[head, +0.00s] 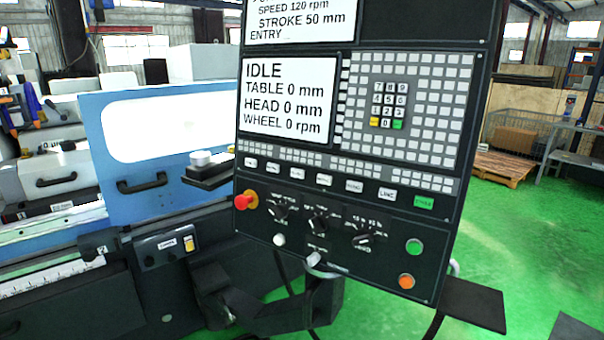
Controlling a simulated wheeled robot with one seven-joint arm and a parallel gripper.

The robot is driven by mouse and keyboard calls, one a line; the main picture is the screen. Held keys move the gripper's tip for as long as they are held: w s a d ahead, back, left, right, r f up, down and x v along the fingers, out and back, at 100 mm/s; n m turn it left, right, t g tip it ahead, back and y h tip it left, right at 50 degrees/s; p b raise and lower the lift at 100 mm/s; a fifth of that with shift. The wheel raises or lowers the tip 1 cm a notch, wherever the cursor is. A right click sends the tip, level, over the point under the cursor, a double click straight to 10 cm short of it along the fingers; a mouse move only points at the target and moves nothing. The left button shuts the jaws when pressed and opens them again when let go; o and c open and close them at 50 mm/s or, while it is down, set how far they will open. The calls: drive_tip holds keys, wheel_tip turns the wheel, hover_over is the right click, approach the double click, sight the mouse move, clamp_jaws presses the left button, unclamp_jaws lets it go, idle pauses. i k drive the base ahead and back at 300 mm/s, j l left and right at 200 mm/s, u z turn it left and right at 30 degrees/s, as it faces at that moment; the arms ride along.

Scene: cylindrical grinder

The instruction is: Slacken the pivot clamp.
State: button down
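I cannot pick out the pivot clamp with certainty in the head view. The grinder's control panel (455,120) fills the middle, tilted. Its lower screen (290,97) reads IDLE, TABLE 0 mm, HEAD 0 mm, WHEEL 0 rpm. The upper screen (300,18) is cut off by the top edge and shows speed 120 rpm and stroke 50 mm. A red emergency knob (246,200), dark rotary knobs (318,222), a green button (414,246) and an orange button (406,281) sit on the panel. My gripper is not in view.
A blue sliding door (100,115) with a window and a dark handle (142,184) stands left of the panel. A small shelf (208,178) bears a white round piece. A dark support arm (222,295) lies below. Green floor (540,225) is open at right, with a pallet (505,167) behind.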

sight(220, 297)
drive_tip(key=i+j, duration=0.2)
drive_tip(key=j, duration=0.2)
drive_tip(key=i+j, duration=0.25)
drive_tip(key=j, duration=0.15)
drive_tip(key=i+j, duration=0.2)
drive_tip(key=j, duration=0.2)
drive_tip(key=i+j, duration=0.25)
drive_tip(key=j, duration=0.15)
drive_tip(key=i+j, duration=0.2)
drive_tip(key=j, duration=0.2)
drive_tip(key=i+j, duration=0.25)
drive_tip(key=j, duration=0.15)
drive_tip(key=i+j, duration=0.2)
drive_tip(key=j, duration=0.2)
